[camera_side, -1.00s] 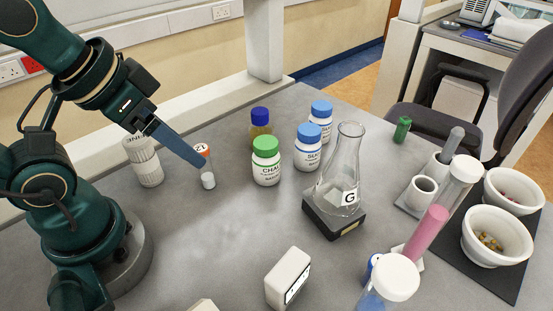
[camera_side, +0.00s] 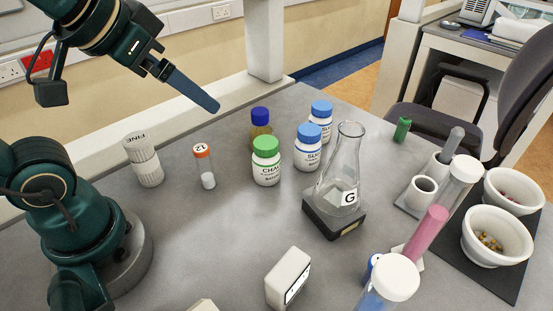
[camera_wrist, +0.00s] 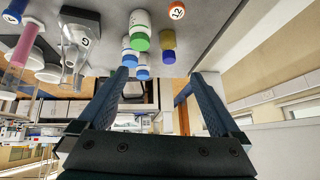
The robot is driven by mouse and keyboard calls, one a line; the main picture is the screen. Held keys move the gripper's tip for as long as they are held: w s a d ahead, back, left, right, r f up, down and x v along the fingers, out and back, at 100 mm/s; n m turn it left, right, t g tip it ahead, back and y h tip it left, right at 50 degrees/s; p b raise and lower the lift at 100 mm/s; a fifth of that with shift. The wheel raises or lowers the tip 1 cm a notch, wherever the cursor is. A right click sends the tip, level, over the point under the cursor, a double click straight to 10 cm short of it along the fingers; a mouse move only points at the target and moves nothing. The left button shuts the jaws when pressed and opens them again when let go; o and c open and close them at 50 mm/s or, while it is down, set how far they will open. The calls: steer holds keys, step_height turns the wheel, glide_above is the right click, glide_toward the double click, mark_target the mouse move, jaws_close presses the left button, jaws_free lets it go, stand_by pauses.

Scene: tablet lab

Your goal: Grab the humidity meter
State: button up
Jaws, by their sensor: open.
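A small white box-shaped device with a dark display face, which looks like the humidity meter (camera_side: 288,279), stands on the grey bench at the lower middle of the side view. I do not see it in the wrist view. My gripper (camera_side: 213,105) is raised above the back left of the bench, well up and away from the device. In the wrist view my gripper (camera_wrist: 158,78) has its two fingers spread, with nothing held between them.
An orange-capped vial (camera_side: 204,167) and a white ribbed container (camera_side: 144,161) stand at left. Several capped bottles and a flask (camera_side: 341,175) on a dark stand fill the middle. Tubes (camera_side: 389,285) stand right of the device.

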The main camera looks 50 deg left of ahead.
steer(key=w+r+m+t, duration=0.3)
steer(key=w+r+t, duration=0.25)
steer(key=w, duration=0.45)
steer(key=w+d+r+m+t+h, duration=0.1)
steer(key=w+d+m+t+h, duration=0.1)
steer(key=w+d+m+h, duration=0.25)
steer(key=m+g+h, duration=0.9)
steer(key=g+h, duration=0.1)
steer(key=g, duration=0.3)
glide_above(297, 287)
steer(key=a, duration=0.4)
step_height(297, 287, down, 7)
steer(key=shift+m, duration=0.25)
steer(key=f, duration=1.8)
steer(key=shift+s+d, duration=0.25)
steer(key=shift+x, duration=2.6)
steer(key=shift+s, duration=0.1)
